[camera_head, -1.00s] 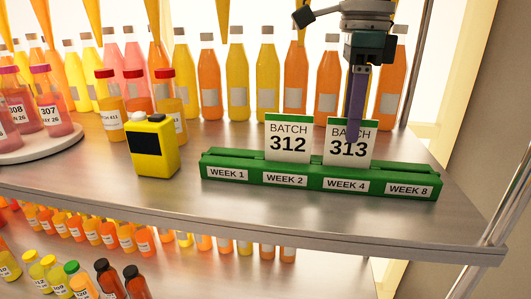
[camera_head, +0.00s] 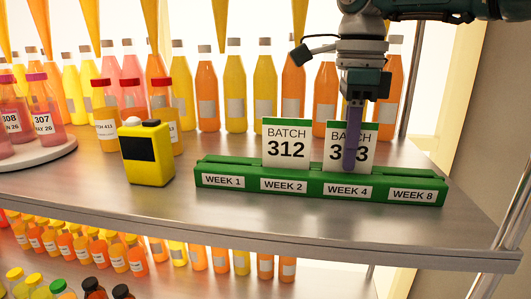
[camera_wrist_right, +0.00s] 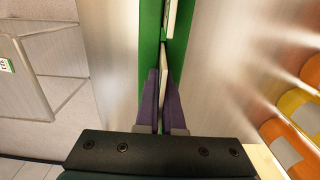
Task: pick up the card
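The white BATCH 313 card (camera_head: 338,150) with a green top stands upright in the long green holder (camera_head: 216,168), above the WEEK 4 label. The similar BATCH 312 card (camera_head: 286,145) stands to its left, above WEEK 2. My right gripper (camera_head: 351,158) reaches down from above, with one purple finger in front of the 313 card and covering part of its number. In the right wrist view, the purple fingers (camera_wrist_right: 160,100) lie close on both sides of the card (camera_wrist_right: 163,75) and appear shut on it. My left gripper is not in view.
A yellow device (camera_head: 147,172) stands left of the holder. Juice bottles (camera_head: 236,95) line the back of the shelf, close behind the right gripper. A round white tray (camera_head: 50,152) with bottles is at left. The shelf's front strip (camera_head: 290,220) is clear.

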